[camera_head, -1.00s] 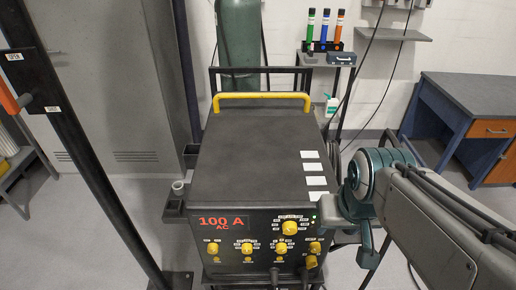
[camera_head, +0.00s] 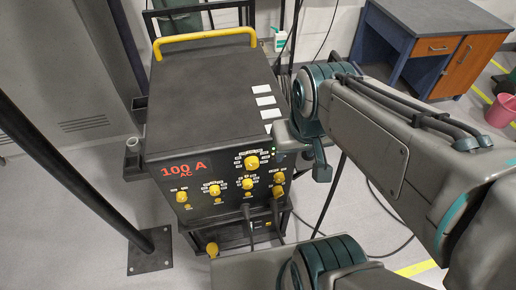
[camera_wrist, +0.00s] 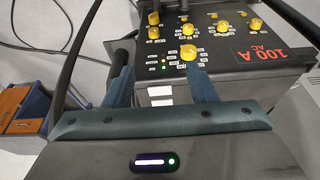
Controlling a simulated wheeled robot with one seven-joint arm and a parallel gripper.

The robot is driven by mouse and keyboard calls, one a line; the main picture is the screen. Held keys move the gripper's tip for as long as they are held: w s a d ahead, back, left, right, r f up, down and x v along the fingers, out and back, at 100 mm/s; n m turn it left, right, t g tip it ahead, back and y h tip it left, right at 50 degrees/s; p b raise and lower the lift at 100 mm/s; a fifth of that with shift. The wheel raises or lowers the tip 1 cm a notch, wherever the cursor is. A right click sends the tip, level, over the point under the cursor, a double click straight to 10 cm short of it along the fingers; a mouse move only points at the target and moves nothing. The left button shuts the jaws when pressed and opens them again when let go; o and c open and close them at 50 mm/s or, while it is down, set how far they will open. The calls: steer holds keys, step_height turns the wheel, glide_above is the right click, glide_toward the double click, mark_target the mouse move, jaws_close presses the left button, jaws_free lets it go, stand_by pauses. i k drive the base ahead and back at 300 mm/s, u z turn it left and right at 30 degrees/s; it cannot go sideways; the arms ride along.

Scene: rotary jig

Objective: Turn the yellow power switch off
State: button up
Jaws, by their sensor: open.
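The yellow controls sit on the front of a black welding machine (camera_head: 205,100) with a red "100 A AC" display. Labels are too small to read, so I cannot tell which is the power switch. My gripper (camera_head: 302,155) is at the panel's right upper edge. In the wrist view my gripper (camera_wrist: 160,82) is open and empty, its blue fingers apart. The large knob (camera_wrist: 188,52) shows just beyond the right finger; the stacked controls (camera_wrist: 154,32) lie farther off.
A yellow handle bar (camera_head: 205,38) spans the machine's rear top. Black cables hang from the lower panel. A black post (camera_head: 75,175) stands on the left. A desk (camera_head: 435,45) and a pink bucket (camera_head: 501,110) are at the right.

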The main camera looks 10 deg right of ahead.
mark_target(278, 192)
steer(key=u, duration=0.35)
steer(key=k, duration=0.9)
steer(key=z, duration=0.8)
